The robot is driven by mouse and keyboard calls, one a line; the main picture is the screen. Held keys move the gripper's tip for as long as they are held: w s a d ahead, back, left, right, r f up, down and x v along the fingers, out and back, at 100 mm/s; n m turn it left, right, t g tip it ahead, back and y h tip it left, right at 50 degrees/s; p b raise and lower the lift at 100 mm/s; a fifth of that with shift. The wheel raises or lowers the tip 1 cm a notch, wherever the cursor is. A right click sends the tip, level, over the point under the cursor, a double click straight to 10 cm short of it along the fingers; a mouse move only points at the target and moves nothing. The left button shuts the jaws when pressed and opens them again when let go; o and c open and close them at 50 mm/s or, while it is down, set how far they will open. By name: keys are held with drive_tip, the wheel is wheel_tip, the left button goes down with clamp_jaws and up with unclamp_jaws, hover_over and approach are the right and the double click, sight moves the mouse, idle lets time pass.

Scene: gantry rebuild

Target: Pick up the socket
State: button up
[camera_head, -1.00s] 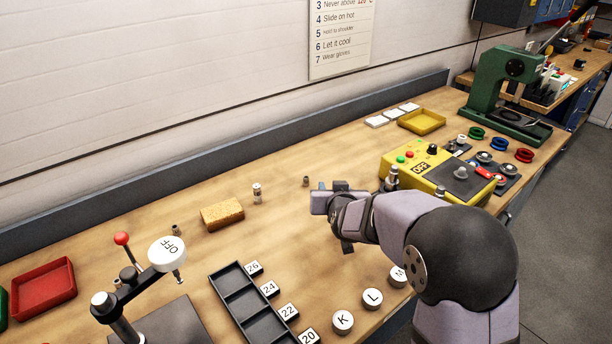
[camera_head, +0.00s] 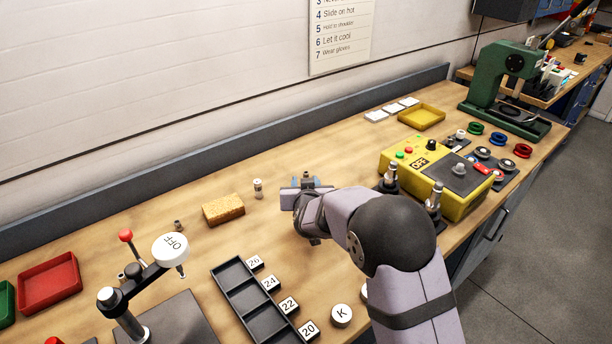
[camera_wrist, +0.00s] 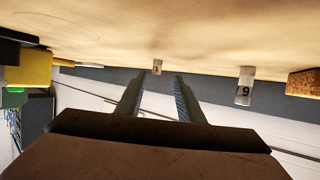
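A small metal cylinder that looks like a socket shows in the wrist view (camera_wrist: 157,67), standing on the bench beyond and between my fingertips. In the head view its top (camera_head: 306,175) shows just behind my gripper (camera_head: 306,184); the rest is hidden. In the wrist view my gripper (camera_wrist: 158,80) is open, with a clear gap between its two dark fingers and nothing held. Another small metal piece (camera_head: 178,225) stands farther left.
A brown sponge block (camera_head: 223,210) sits left of the tall cylinder. A black compartment tray (camera_head: 246,284) with numbered tags lies in front. A yellow control box (camera_head: 470,200) stands to the right. A grey ledge (camera_head: 200,185) runs along the wall. Bench behind the gripper is clear.

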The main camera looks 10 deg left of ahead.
sight(306, 175)
drive_tip(key=x, duration=0.1)
drive_tip(key=p+x, duration=0.1)
drive_tip(key=x, duration=0.1)
drive_tip(key=shift+w+d+r, duration=0.1)
drive_tip(key=shift+w+d, duration=0.15)
drive_tip(key=shift+w, duration=0.05)
drive_tip(key=shift+p+x, duration=0.3)
drive_tip(key=shift+x, duration=0.6)
clamp_jaws()
